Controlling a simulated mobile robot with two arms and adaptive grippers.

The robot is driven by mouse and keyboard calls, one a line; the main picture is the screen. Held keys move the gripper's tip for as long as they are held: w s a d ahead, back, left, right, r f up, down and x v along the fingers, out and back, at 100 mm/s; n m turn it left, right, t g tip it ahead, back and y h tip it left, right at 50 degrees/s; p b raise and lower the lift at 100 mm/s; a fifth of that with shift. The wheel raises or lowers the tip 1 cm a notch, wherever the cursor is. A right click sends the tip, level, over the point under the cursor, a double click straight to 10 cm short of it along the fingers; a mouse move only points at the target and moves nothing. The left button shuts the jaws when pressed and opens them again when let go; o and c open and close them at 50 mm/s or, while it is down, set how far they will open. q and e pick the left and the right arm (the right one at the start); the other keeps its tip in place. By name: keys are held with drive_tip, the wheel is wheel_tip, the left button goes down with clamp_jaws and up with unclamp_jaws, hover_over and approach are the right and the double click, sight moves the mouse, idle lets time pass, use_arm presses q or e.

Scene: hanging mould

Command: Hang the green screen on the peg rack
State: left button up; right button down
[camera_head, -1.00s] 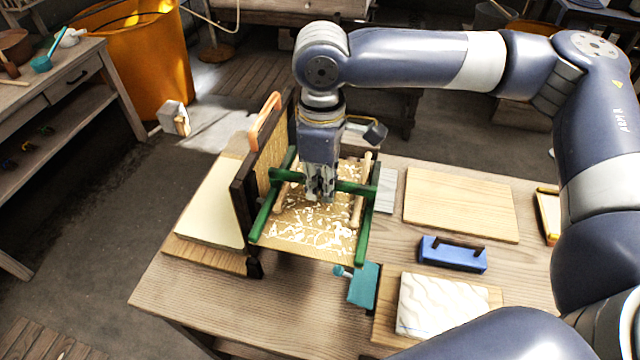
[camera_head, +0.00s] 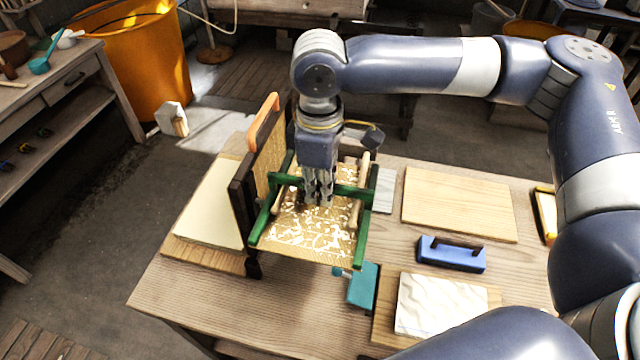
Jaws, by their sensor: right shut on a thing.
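The green screen (camera_head: 310,231) has green side rails, a green crossbar and a tan, white-patterned panel. My right gripper (camera_head: 318,201) is shut on its crossbar from above, and the fingers cover the middle of the bar. The screen is beside the upright, dark-framed peg rack (camera_head: 241,205), on its right. Pale wooden pegs (camera_head: 356,211) show near both side rails. I cannot tell whether the pegs bear the screen's weight. An orange handle (camera_head: 264,121) stands above a tan panel at the rack. My left gripper is not in view.
A teal tool (camera_head: 363,285) lies close to the screen's near right corner. A blue block with a handle (camera_head: 451,254), a wooden board (camera_head: 459,203) and a white wavy slab (camera_head: 444,305) occupy the table's right side. The table's near left part (camera_head: 220,300) is clear.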

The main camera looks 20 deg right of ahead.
drive_tip(key=shift+f, duration=0.2)
drive_tip(key=c, duration=1.6)
unclamp_jaws()
drive_tip(key=shift+c, duration=0.2)
wheel_tip(320, 180, up, 12)
drive_tip(key=shift+f, duration=0.1)
